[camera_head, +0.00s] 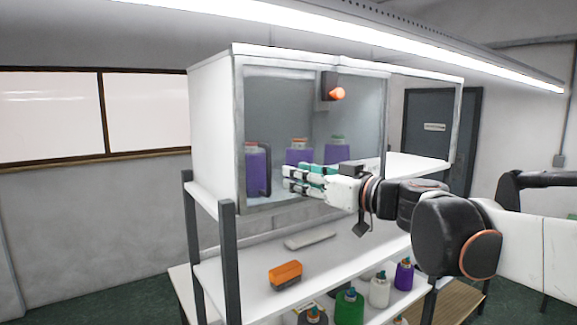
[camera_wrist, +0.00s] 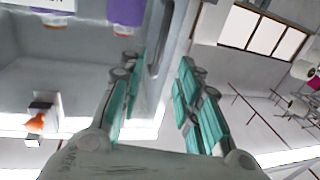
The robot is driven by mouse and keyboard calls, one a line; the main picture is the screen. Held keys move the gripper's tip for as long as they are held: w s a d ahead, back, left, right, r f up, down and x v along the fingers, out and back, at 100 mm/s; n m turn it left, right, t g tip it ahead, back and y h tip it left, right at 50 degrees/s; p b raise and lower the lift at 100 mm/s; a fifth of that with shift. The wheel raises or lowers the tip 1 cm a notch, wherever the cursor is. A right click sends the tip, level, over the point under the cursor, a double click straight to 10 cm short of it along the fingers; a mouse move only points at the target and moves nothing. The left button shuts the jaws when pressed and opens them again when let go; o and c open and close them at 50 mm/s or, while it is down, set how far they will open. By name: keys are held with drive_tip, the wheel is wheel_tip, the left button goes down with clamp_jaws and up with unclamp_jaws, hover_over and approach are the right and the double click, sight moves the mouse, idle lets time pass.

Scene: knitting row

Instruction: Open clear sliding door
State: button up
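The clear sliding door (camera_head: 290,115) covers the left and middle front of a white cabinet, with the bottles behind it showing through. A dark upright handle (camera_head: 266,181) shows at its lower left. My gripper (camera_head: 287,178) is in front of the door's lower part, pointing left, its tips just right of the handle. In the wrist view my gripper's two teal-padded fingers (camera_wrist: 157,78) are apart, with nothing held. A grey upright bar (camera_wrist: 160,45) shows beyond and between the fingertips; I cannot tell whether it is the handle or the frame, and no contact is clear.
Several purple bottles (camera_head: 299,154) stand in the cabinet (camera_head: 212,130). An orange knob on a black box (camera_head: 337,93) shows at the upper middle. The cabinet's right part looks open.

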sight(269, 190)
drive_tip(key=p+x, duration=0.1)
drive_tip(key=x, duration=0.9)
drive_tip(key=shift+w+a, duration=0.2)
drive_tip(key=shift+a, duration=0.05)
drive_tip(key=shift+c, duration=0.2)
clamp_jaws()
